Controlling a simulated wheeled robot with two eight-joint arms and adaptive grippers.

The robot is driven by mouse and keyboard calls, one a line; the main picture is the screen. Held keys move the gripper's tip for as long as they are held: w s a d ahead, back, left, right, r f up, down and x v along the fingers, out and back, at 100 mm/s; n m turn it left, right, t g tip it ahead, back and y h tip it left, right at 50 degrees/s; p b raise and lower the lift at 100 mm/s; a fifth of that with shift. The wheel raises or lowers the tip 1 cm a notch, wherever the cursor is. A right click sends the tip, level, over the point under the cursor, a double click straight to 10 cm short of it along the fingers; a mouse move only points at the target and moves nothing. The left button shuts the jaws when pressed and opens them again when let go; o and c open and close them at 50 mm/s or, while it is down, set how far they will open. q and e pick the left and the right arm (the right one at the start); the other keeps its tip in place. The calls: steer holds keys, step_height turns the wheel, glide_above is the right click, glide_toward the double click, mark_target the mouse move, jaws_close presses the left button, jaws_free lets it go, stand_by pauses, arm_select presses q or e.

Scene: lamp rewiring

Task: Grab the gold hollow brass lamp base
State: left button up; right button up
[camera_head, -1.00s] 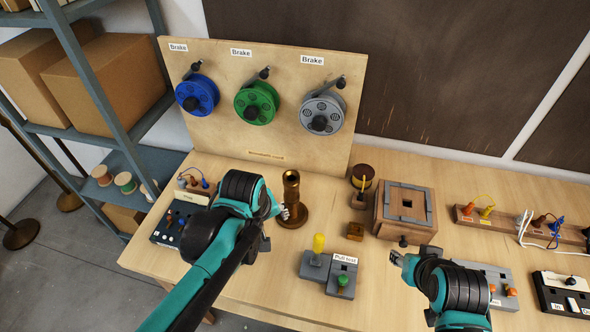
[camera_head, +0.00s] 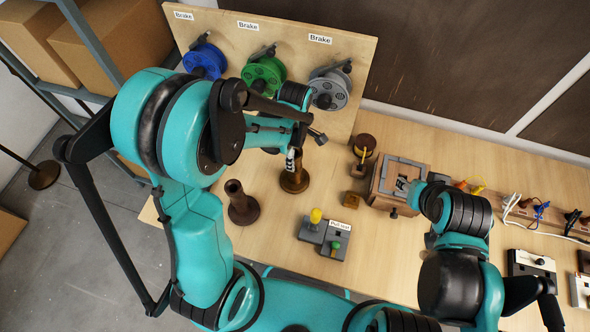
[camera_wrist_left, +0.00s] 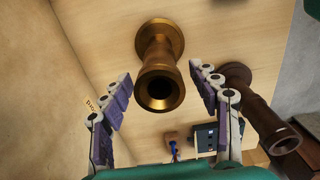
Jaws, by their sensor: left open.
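The gold hollow brass lamp base (camera_head: 295,181) stands upright on the table, its top partly covered by my left gripper (camera_head: 292,158) in the head view. In the left wrist view, the gold base (camera_wrist_left: 159,88) shows its open hollow end toward the camera. It lies between the two spread fingers of my left gripper (camera_wrist_left: 160,80), with gaps on both sides. A darker brown hollow base (camera_head: 241,205) stands beside it to the left; it also shows at the right of the wrist view (camera_wrist_left: 262,112). My right gripper (camera_head: 403,187) is above the wooden box; its finger opening is unclear.
A grey pull-test block (camera_head: 325,238) with yellow and green knobs stands in front. The wooden box (camera_head: 385,196) is to the right. The board with blue, green and grey brake reels (camera_head: 328,90) rises behind. A small brass block (camera_head: 354,199) lies near the gold base.

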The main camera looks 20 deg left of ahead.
arm_select(q)
step_height(320, 180, down, 4)
steer(key=shift+r, duration=0.25)
steer(key=shift+c, duration=0.3)
jaws_close()
steer(key=shift+r, duration=0.2)
